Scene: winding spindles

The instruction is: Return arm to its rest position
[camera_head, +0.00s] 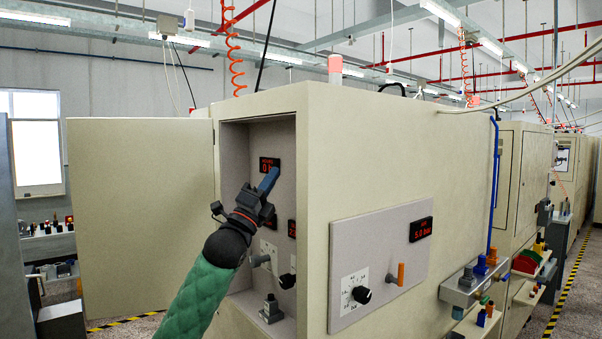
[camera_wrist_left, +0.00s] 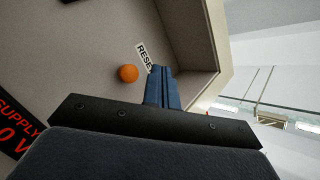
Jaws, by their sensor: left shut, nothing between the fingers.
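My left gripper (camera_head: 268,182) is in front of the open cabinet recess, its arm in a green sleeve rising from the bottom. Its blue fingers are closed together with nothing between them, pointing up at the red digital display (camera_head: 268,165). In the left wrist view the closed fingers (camera_wrist_left: 162,92) show beside a round orange button (camera_wrist_left: 128,73) and a label reading "RESE". I cannot tell whether the fingertips touch the panel. My right gripper is in neither view.
The cabinet door (camera_head: 140,215) stands open to the left. The cabinet's side panel (camera_head: 380,262) carries a black knob (camera_head: 362,294), an orange-handled switch (camera_head: 400,274) and a display (camera_head: 420,229). A shelf of fittings (camera_head: 470,287) stands at the right. A striped floor line (camera_head: 560,290) runs along the aisle.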

